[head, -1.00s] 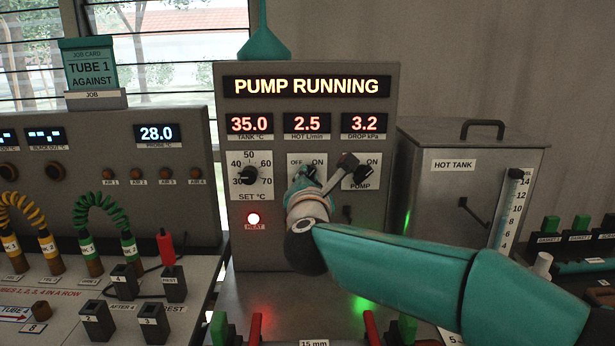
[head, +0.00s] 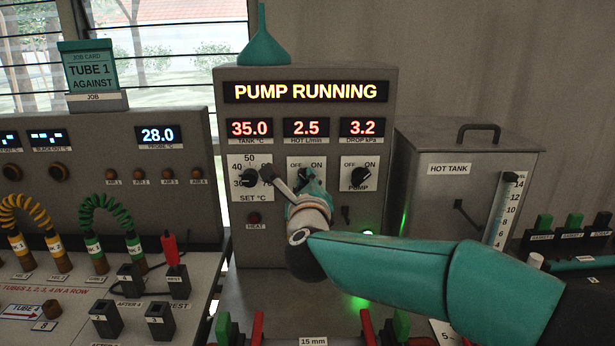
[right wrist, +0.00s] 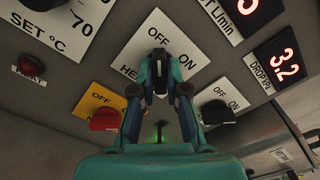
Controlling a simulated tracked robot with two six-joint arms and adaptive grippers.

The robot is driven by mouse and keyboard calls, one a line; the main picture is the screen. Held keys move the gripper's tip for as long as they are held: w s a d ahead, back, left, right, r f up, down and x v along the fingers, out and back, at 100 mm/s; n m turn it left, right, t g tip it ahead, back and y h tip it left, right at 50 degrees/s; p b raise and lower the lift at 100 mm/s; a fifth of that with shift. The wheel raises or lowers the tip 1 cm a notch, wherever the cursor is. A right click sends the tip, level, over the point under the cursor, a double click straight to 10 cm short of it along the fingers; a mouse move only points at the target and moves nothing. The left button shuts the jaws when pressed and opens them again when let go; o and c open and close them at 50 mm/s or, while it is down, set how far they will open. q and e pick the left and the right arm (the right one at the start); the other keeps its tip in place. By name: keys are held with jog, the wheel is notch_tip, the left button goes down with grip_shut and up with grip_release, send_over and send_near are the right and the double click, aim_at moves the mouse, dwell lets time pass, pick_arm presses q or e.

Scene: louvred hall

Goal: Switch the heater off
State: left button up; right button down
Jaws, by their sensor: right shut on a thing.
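The heater switch is a dark knob (right wrist: 159,62) on a white OFF/ON plate (head: 293,165) in the middle of the grey pump panel. My right gripper (head: 307,180) is shut on this knob; its fingers close around it in the right wrist view (right wrist: 160,75). The fingers and wrist hide most of the knob and its pointer in the head view. The HEAT lamp (head: 254,218), low left on the panel, is dark, also in the right wrist view (right wrist: 30,66). My left gripper is not in view.
The SET °C dial (head: 249,177) is close left of the gripper and the PUMP knob (head: 359,176) close right. The display (head: 305,91) reads PUMP RUNNING. A red knob on a yellow plate (right wrist: 104,118) sits below. The hot tank (head: 465,185) stands right.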

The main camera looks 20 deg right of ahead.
jog(key=c, duration=1.1)
grip_release()
jog(key=shift+f, duration=0.1)
jog(key=shift+s+a, duration=0.1)
jog(key=b+v, duration=0.2)
jog(key=v, duration=0.1)
jog(key=shift+s+a, duration=0.1)
jog(key=shift+s, duration=0.3)
jog(key=s+r+p, duration=0.3)
jog(key=r+p, duration=0.5)
jog(key=r, duration=0.4)
jog(key=shift+a+r, duration=0.15)
jog(key=shift+a, duration=0.25)
